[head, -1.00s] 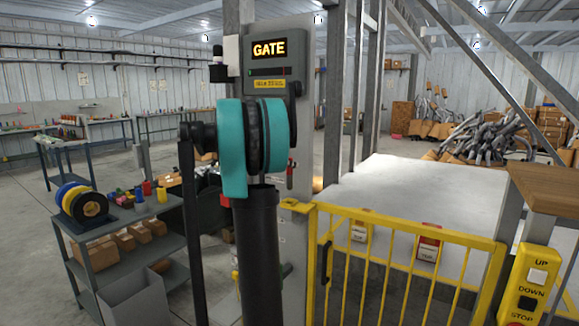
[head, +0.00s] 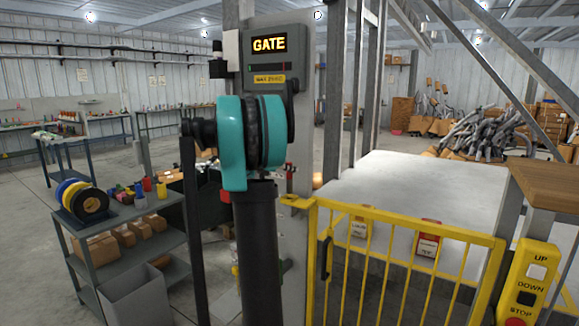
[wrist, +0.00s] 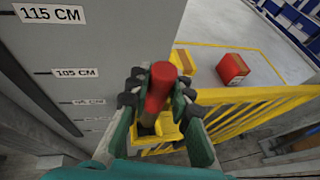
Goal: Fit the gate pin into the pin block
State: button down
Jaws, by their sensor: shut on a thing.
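The gate pin (wrist: 158,86) has a red grip and sits between my gripper's two dark-padded fingers (wrist: 160,92) in the wrist view. My gripper is shut on it. My arm hides most of the gripper there.
The yellow gate (head: 400,230) runs right from the post. A grey panel with a lit GATE sign (head: 269,44) stands behind my arm. Height labels (wrist: 77,72) mark the post. A control box (head: 525,285) is at the lower right, and a cart (head: 125,240) at left.

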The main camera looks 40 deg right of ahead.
aim_at(289, 192)
jog(key=shift+f, duration=3.3)
jog(key=c, duration=1.3)
grip_release()
jog(key=v, duration=1.2)
jog(key=shift+s, duration=0.1)
